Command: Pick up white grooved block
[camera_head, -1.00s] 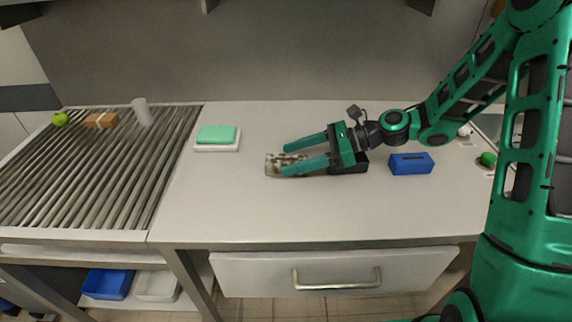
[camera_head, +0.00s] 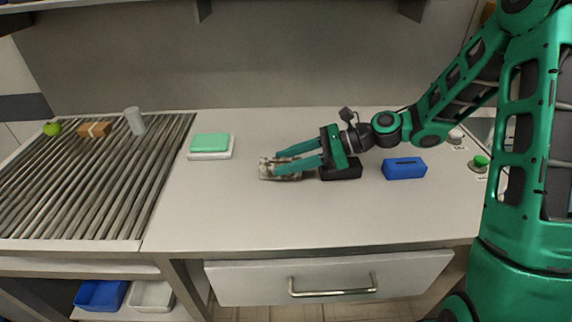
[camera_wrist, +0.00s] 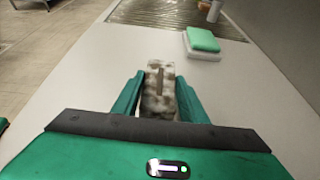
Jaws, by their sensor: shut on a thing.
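The white grooved block (camera_head: 266,170) has brownish-grey patches and lies at the middle of the table. In the wrist view the block (camera_wrist: 158,82) shows a groove along its top and sits between my two fingers. My gripper (camera_head: 277,162) reaches it from the right, low over the table, with a finger on each side. The fingers are shut on the block. The block appears at table height; I cannot tell whether it is lifted. Its near end is partly hidden by my gripper.
A black block (camera_head: 342,171) lies under my gripper's body, with a blue block (camera_head: 404,168) to its right. A green block on a white base (camera_head: 211,147) stands to the left. The roller conveyor (camera_head: 90,185) holds a green apple, a brown box and a cup. The table front is clear.

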